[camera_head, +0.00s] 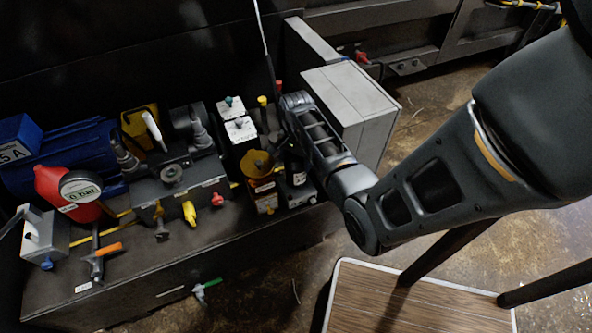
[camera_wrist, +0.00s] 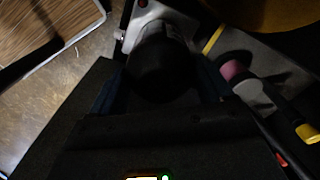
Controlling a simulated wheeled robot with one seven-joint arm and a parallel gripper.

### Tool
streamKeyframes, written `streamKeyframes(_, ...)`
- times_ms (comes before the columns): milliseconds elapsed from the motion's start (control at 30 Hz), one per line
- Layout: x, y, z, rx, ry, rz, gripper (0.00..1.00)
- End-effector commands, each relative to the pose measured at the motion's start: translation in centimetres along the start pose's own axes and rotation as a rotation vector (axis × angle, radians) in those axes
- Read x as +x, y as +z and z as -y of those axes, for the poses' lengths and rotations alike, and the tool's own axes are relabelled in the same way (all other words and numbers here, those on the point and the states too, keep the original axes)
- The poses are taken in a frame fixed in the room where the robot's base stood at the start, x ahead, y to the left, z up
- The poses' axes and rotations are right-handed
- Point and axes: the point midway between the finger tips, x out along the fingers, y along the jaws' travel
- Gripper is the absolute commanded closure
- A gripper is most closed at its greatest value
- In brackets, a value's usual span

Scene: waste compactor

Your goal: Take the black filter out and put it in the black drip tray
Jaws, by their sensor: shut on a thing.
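The black filter (camera_wrist: 162,68), a dark round cylinder, shows in the wrist view between the two dark fingers of my gripper (camera_wrist: 160,88). My gripper is shut on it. A pale block-like part lies just beyond the filter's far end; I cannot tell whether the two touch. In the head view a black cylinder with a white label (camera_head: 296,168) stands left of my wrist, and it appears to be the same filter. My wrist hides the fingertips there. I cannot make out the black drip tray for certain in either view.
Close left of the filter stands a yellow funnel (camera_head: 257,163), with white-topped boxes (camera_head: 240,129) behind. A grey cabinet (camera_head: 350,105) stands right of my wrist. Valves and a red canister (camera_head: 70,193) crowd the left.

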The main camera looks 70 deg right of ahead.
Motion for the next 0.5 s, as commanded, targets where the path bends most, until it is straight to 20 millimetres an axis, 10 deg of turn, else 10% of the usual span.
streamKeyframes(500,-0.22,0.01,0.07,-0.049,-0.001,0.0,0.57)
